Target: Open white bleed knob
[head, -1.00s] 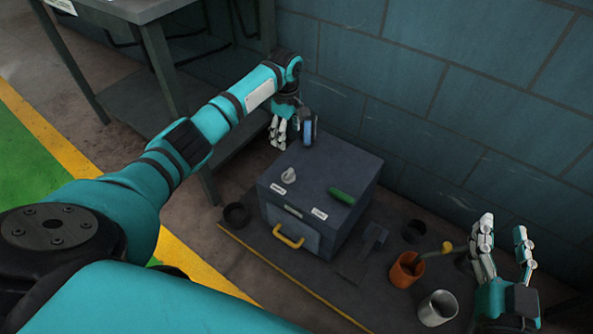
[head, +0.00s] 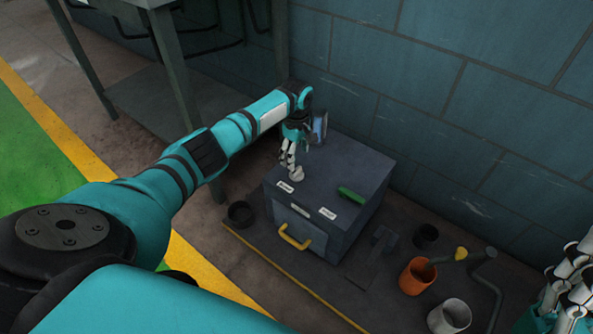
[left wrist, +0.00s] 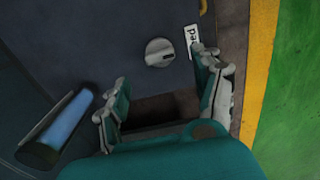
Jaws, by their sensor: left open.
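The white bleed knob (head: 296,174) sits on top of the dark blue-grey box (head: 345,170), near its left edge. In the left wrist view the round knob (left wrist: 159,52) has a raised grip bar and lies beside a partly covered white label (left wrist: 191,38). My left gripper (head: 290,155) is open above the knob and partly overlaps it in the head view. In the left wrist view the open fingers (left wrist: 164,100) are spread, with the knob beyond the gap between them; no contact shows. My right gripper (head: 572,280) is cut off at the right edge.
A green handle (head: 350,195) lies on the box top, and a blue-faced device (head: 319,127) stands at its back. A yellow handle (head: 296,237) is on the front. An orange cup (head: 417,276), a metal cup (head: 449,317) and dark cups stand around on the mat. A wall is behind.

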